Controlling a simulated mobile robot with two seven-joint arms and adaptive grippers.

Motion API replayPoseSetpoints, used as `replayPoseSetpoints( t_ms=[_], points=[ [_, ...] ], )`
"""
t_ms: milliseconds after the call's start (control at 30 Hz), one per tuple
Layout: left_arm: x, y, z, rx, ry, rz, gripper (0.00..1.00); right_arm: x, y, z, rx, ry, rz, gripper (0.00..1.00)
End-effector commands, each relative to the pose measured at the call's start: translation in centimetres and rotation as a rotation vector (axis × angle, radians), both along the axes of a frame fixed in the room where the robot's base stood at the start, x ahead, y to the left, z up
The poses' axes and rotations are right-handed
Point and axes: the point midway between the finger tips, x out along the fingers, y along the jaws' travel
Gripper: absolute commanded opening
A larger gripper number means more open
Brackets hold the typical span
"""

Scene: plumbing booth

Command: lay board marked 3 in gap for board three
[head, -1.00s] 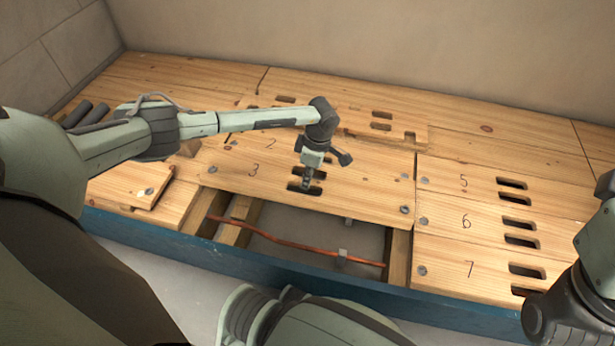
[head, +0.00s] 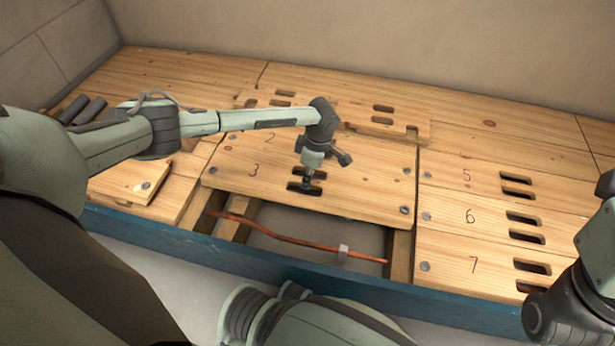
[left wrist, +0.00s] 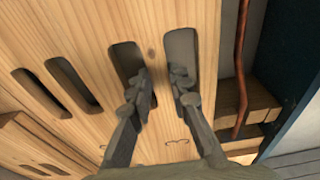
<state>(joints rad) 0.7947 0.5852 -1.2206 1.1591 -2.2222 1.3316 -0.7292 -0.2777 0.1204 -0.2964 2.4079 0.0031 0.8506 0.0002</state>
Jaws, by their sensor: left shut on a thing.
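Board 3 (head: 345,194), a pale plank with a handwritten 3 and two hand slots, lies just in front of board 2 (head: 365,160). My left gripper (head: 311,180) is over its slots. In the left wrist view the fingers (left wrist: 160,97) reach into both slots and are shut on the strip of board 3 (left wrist: 153,62) between them. I cannot tell whether the board lies flush or a little raised. An open gap (head: 310,225) shows in front of it, with a copper pipe (head: 290,239). Its seat is hidden beneath it. My right gripper is not in view; only my right arm shows.
Boards 5 (head: 485,172), 6 (head: 490,216) and 7 (head: 495,262) lie to the right. A slotted board (head: 395,122) lies at the back. A short loose board (head: 125,182) lies at the left. A blue edge (head: 290,272) runs along the front.

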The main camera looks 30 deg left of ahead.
Motion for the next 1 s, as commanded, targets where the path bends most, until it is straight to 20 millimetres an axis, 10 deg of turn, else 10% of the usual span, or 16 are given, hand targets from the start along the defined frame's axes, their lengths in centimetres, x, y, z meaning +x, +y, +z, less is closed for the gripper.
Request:
replayPoseSetpoints(
  t_ms=[1000],
  points=[
    [0.17, 0.00, -0.66, 0.000, -0.002, 0.001, 0.00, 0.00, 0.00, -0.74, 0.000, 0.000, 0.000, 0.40]
  ],
)
